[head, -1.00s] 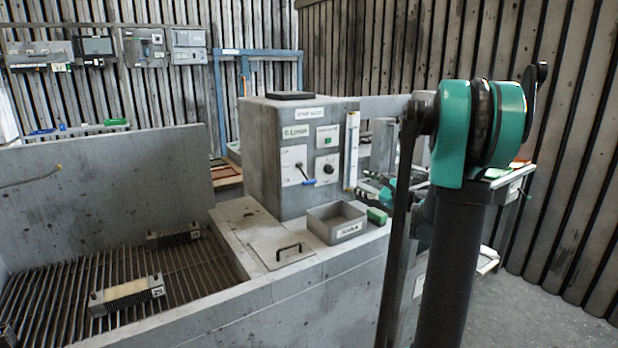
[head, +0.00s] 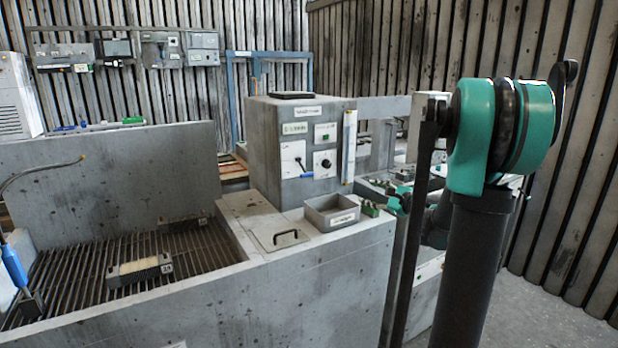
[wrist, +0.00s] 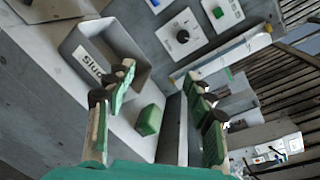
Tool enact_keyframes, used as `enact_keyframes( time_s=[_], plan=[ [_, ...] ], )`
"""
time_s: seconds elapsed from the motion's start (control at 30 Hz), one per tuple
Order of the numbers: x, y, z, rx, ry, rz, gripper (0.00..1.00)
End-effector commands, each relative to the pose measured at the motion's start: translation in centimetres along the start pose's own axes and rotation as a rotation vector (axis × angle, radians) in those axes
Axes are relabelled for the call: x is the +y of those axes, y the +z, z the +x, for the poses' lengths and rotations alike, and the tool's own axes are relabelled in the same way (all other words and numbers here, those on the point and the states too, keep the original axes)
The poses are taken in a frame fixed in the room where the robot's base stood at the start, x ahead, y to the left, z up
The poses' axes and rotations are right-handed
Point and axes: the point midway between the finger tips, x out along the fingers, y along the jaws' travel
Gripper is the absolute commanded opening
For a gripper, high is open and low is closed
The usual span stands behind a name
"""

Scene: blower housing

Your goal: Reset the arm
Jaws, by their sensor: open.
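My gripper (wrist: 160,82) is open in the wrist view, its two green-padded fingers spread apart with nothing between the tips. In the head view it is partly hidden behind my own arm, at the right end of the grey ledge. A small green block (wrist: 148,120) rests on the ledge, beside the labelled grey bin (wrist: 97,45) and apart from it. The block (head: 370,208) also shows in the head view, close to my gripper.
A grey control box (head: 300,150) with a switch and knob stands behind the bin. A walled basin with a slatted grate (head: 80,265) lies left, holding a labelled block (head: 138,269). A blue-handled hose tool (head: 14,265) is at the left edge. Floor is free at right.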

Motion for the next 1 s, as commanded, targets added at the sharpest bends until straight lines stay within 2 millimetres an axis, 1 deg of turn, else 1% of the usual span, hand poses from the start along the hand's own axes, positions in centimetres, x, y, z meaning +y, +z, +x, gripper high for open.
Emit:
enact_keyframes(
  time_s=[0.03,0.17,0.27,0.37,0.47,0.5,0.57,0.6,0.67,0.7,0.77,0.8,0.9,1.0],
  plan=[
    [1.0,0.3,-0.1,0.009,0.022,-0.032,0.54],
    [3.9,0.9,-0.4,0.039,0.091,-0.14,0.54],
    [6.6,1.3,-1.0,0.067,0.16,-0.247,0.54],
    [9.8,1.6,-1.9,0.095,0.244,-0.375,0.54],
    [13.8,1.7,-3.5,0.123,0.353,-0.538,0.54],
    [15.7,1.7,-4.3,0.133,0.408,-0.617,0.54],
    [18.7,1.4,-6.1,0.148,0.504,-0.754,0.54],
    [20.8,1.1,-7.5,0.155,0.575,-0.854,0.54],
    [23.8,0.5,-9.9,0.163,0.686,-1.003,0.54],
    [25.5,0.0,-11.6,0.164,0.761,-1.101,0.54],
    [27.8,-0.9,-14.2,0.163,0.872,-1.243,0.54],
    [29.1,-1.6,-15.8,0.16,0.943,-1.328,0.54],
    [31.3,-3.1,-19.6,0.147,1.102,-1.513,0.54],
    [32.5,-4.2,-22.4,0.134,1.219,-1.638,0.54]
  ],
)
